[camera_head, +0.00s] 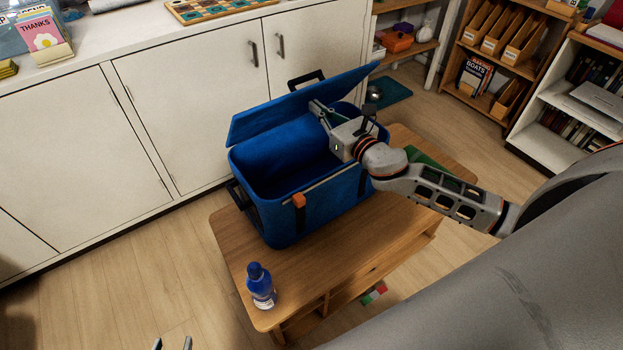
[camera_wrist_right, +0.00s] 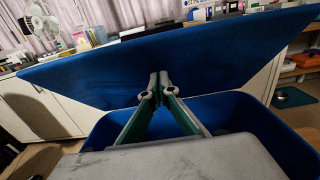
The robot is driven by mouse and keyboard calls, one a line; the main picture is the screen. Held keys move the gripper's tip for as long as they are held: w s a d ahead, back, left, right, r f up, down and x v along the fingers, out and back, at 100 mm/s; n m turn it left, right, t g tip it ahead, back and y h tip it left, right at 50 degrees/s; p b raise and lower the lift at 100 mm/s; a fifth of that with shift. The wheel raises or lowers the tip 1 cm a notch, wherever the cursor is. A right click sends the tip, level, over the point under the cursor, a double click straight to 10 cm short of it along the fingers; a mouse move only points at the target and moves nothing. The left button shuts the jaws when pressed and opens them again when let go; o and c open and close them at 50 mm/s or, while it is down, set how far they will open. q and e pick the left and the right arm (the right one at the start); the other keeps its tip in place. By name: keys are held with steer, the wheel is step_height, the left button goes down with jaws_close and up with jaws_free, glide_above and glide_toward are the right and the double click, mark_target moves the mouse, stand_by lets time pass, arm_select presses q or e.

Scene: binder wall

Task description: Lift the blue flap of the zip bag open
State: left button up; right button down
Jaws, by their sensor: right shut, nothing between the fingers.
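The blue zip bag (camera_head: 300,205) stands on a low wooden table. Its blue flap (camera_head: 305,100) is raised and tilted up along the back edge, and the dark blue inside shows. My right gripper (camera_head: 318,108) reaches over the bag's opening to the inner side of the flap. In the right wrist view its fingertips (camera_wrist_right: 158,82) are together and empty, in front of the flap (camera_wrist_right: 200,62). I cannot tell whether they touch it. The bag's opening (camera_wrist_right: 245,115) shows below the fingers. Only the tips of my left gripper (camera_head: 172,343) show at the bottom edge, apart from each other.
A blue-capped bottle (camera_head: 261,287) stands on the front left corner of the wooden table (camera_head: 235,245). White cabinets (camera_head: 185,110) are close behind the bag. Shelves (camera_head: 505,50) stand at the back right. The floor left of the table is clear.

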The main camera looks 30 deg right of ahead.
mark_target(307, 100)
steer(key=shift+w+a, duration=0.2)
steer(key=shift+w, duration=1.2)
steer(key=shift+w+a, duration=0.2)
steer(key=shift+w, duration=1.15)
steer(key=shift+w+a, duration=0.15)
steer(key=shift+w, duration=0.6)
steer(key=shift+w+a, duration=0.1)
steer(key=shift+w, duration=0.65)
steer(key=shift+w+a+b, duration=0.2)
steer(key=shift+w+b, duration=0.05)
steer(key=shift+w, duration=0.85)
steer(key=shift+w+a+b, duration=0.15)
steer(key=shift+w+b, duration=0.05)
steer(key=shift+w, duration=0.9)
steer(key=shift+s+d+p, duration=0.15)
steer(key=shift+s+p, duration=0.15)
steer(key=shift+s, duration=0.4)
steer(key=shift+s+d+p, duration=0.1)
steer(key=shift+s+p, duration=0.2)
steer(key=shift+s, duration=0.4)
steer(key=shift+s+d+p, duration=0.2)
steer(key=shift+s+p, duration=0.15)
steer(key=shift+s, duration=0.95)
steer(key=shift+s+d+p, duration=0.2)
steer(key=shift+s+p, duration=0.1)
steer(key=shift+s, duration=1)
